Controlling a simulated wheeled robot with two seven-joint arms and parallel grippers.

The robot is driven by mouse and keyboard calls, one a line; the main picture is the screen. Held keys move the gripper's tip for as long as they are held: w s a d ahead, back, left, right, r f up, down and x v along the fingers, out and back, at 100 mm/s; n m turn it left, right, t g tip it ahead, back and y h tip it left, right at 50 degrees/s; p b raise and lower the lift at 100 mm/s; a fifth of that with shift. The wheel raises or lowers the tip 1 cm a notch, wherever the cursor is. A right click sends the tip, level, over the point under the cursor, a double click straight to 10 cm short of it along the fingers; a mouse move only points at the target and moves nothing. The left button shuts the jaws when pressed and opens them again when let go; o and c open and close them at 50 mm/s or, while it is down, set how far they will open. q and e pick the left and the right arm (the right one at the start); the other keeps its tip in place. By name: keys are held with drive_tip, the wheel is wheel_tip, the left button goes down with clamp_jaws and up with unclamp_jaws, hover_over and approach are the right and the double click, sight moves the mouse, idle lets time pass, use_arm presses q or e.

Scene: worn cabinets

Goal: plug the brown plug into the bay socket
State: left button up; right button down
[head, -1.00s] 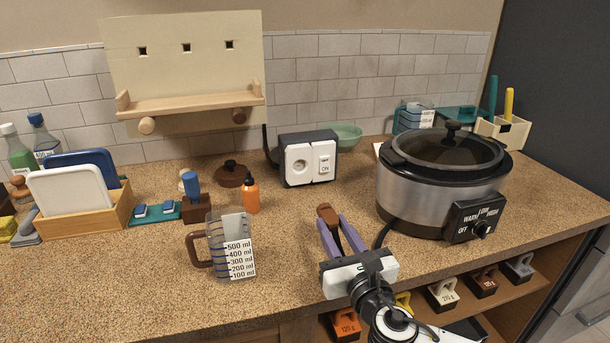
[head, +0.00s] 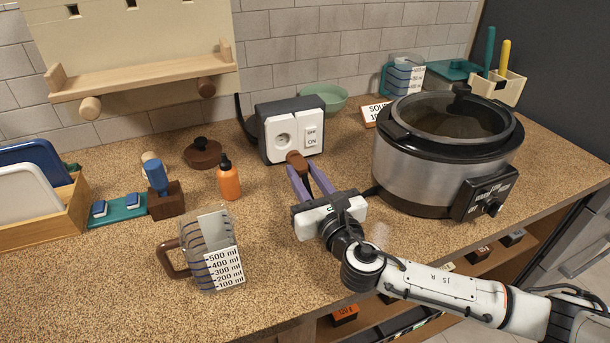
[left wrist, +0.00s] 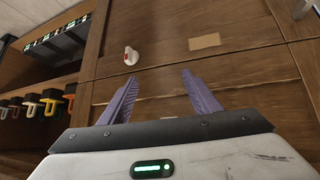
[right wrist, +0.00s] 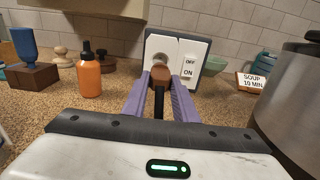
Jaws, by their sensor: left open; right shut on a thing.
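The brown plug (head: 296,161) is held between the purple fingers of my right gripper (head: 304,177), just in front of the bay socket (head: 283,140). The socket is a round recess in the left half of a white-faced dark box, beside a switch marked OFF and ON. In the right wrist view the plug (right wrist: 160,74) covers the lower part of the socket (right wrist: 159,58); I cannot tell whether they touch. A dark cable runs back from the plug between the fingers. My left gripper (left wrist: 158,92) is open and empty, facing wooden cabinet fronts; it is outside the head view.
The slow cooker (head: 440,160) stands right of my right gripper. An orange bottle (head: 229,180), a measuring jug (head: 212,250) and a blue-handled tool (head: 158,180) stand to the left. A soup sign (right wrist: 252,82) is right of the socket box. The counter between jug and gripper is clear.

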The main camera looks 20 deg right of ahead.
sight(291, 154)
drive_tip(key=shift+w+a, duration=0.15)
drive_tip(key=shift+w, duration=2.4)
drive_tip(key=shift+w, duration=0.15)
drive_tip(key=shift+w, duration=1.25)
drive_tip(key=c, duration=1.3)
unclamp_jaws()
drive_tip(key=shift+c, duration=0.2)
drive_tip(key=s, duration=1)
drive_tip(key=shift+s+b, duration=0.1)
drive_tip(key=shift+b, duration=0.2)
drive_tip(key=shift+s, duration=0.15)
